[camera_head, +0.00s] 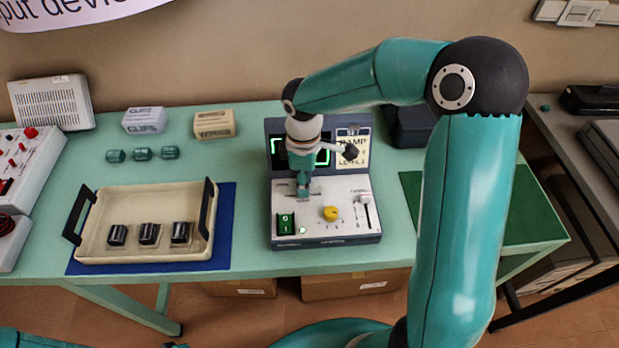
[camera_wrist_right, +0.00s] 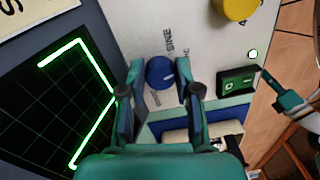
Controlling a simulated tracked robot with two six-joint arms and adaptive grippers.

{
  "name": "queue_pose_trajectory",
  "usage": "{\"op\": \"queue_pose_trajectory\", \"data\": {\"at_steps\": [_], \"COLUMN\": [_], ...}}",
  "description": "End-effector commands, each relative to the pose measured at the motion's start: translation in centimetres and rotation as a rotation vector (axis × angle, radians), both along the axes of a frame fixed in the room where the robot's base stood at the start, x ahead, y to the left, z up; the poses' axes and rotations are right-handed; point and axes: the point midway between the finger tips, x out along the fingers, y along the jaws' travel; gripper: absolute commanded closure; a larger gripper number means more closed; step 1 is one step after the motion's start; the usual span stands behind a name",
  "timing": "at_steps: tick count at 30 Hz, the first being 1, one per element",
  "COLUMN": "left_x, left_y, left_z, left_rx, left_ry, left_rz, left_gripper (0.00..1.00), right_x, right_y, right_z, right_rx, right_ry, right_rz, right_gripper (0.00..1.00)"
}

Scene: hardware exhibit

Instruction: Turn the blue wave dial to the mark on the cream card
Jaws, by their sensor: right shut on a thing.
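The blue wave dial (camera_wrist_right: 160,72) is on the white panel of the device (camera_head: 345,232), with "SINE" printed beside it in the right wrist view. My right gripper (camera_wrist_right: 158,84) is shut on the dial, a finger on each side. In the head view the right gripper (camera_head: 304,190) comes down on the panel and hides the dial. The dial's pointer is not clear. The cream card (camera_head: 357,160) stands at the back right of the device. "RAMP" is readable on it, partly covered by my wrist. A teal and dark part in the wrist view may be my left gripper (camera_wrist_right: 287,98).
The device has a lit green screen (camera_head: 323,157), a green switch (camera_head: 286,223), a yellow knob (camera_head: 330,213) and a slider (camera_head: 364,199). A cream tray (camera_head: 150,197) with several dark knobs is left. A black box (camera_head: 410,127) stands behind right. A green mat (camera_head: 518,215) looks clear.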

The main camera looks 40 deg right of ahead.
Motion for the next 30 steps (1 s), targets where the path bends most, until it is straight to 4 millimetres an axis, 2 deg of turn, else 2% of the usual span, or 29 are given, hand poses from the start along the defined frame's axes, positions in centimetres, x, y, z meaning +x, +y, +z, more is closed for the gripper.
{"op": "queue_pose_trajectory", "data": {"at_steps": [29,30], "left_x": [0.00,0.00], "left_y": [0.01,0.01], "left_z": [0.00,0.00], "left_rx": [0.000,0.000], "left_ry": [0.000,0.000], "left_rz": [0.000,0.000], "left_gripper": [1.00,1.00], "right_x": [0.27,0.27], "right_y": [0.54,0.54], "right_z": [0.09,0.09], "right_rx": [0.011,0.011], "right_ry": [-0.010,-0.010], "right_rz": [0.000,-0.001], "right_gripper": [1.00,0.63]}}
